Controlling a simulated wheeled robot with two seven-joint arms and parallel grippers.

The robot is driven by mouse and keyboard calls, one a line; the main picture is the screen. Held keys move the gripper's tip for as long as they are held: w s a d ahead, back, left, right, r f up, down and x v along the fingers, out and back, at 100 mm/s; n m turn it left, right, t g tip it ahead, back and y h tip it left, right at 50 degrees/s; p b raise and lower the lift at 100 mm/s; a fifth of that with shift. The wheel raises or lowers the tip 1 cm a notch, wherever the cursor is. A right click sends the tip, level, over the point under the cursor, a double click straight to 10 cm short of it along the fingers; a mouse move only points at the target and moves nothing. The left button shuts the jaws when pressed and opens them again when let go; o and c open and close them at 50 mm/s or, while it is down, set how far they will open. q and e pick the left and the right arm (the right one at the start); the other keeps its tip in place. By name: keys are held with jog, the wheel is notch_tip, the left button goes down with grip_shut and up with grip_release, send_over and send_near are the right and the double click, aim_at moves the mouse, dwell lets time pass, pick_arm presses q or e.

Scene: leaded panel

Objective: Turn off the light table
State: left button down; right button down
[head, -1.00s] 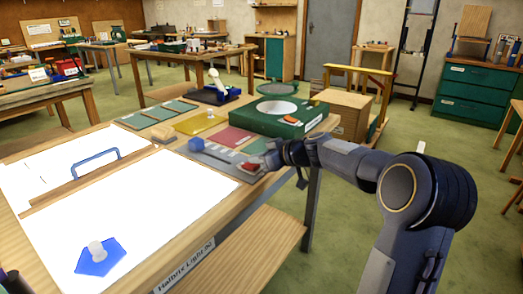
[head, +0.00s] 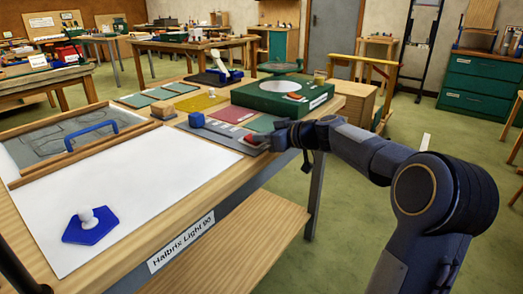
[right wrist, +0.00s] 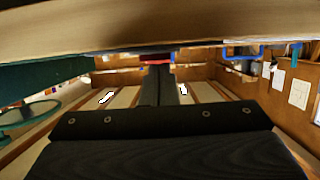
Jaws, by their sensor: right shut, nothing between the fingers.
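The light table (head: 150,195) fills the left of the head view. Its white surface looks matte and unlit, and its name label (head: 181,242) is on the front edge. A red switch (head: 250,141) sits on the grey strip at the table's right side. My right gripper (head: 268,140) is shut and empty, with its tip at the red switch; I cannot tell whether it touches. In the right wrist view the closed fingers (right wrist: 160,85) point at a red part (right wrist: 156,57) under a pale edge. My left gripper is not in view.
A blue pentagon with a white knob (head: 90,226) lies on the white surface. Behind a wooden bar is a grey panel with dark lines and a blue handle (head: 92,136).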

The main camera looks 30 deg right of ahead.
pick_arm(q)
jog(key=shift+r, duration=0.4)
pick_arm(e)
jog(key=shift+a+r, duration=0.1)
jog(key=shift+r, duration=0.05)
pick_arm(q)
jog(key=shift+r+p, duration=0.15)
jog(key=shift+p, duration=0.15)
pick_arm(e)
jog(key=shift+r, duration=0.65)
